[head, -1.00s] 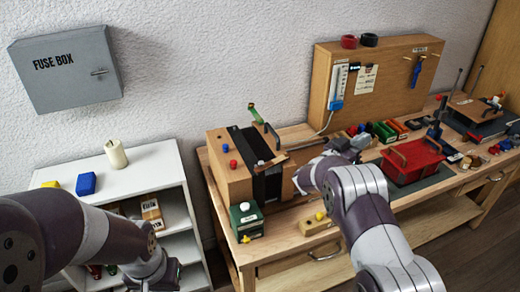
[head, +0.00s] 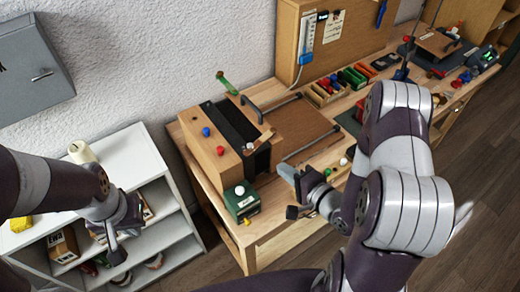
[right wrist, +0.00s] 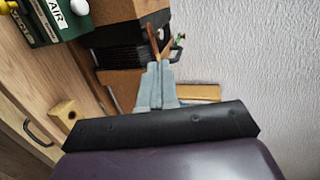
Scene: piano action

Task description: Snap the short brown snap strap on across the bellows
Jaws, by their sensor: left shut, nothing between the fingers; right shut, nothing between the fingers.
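The bellows (head: 258,160) is the black pleated part in the front of the wooden box (head: 207,150); it also shows in the right wrist view (right wrist: 118,52). A short brown strap (head: 258,141) lies at the top of the bellows, with one end sticking up in the right wrist view (right wrist: 153,38). I cannot tell whether either end is snapped. My right gripper (head: 284,170) is shut and empty, just right of the bellows; its fingertips (right wrist: 158,66) appear close to the strap's end. My left gripper (head: 117,256) is shut and empty in front of the white shelf.
A green box with a white knob (head: 241,201) stands at the bench's front left corner. A handled wooden board (head: 300,125) lies right of the bellows. A small wooden block (right wrist: 64,112) sits on the bench. My right arm covers much of the bench's right side.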

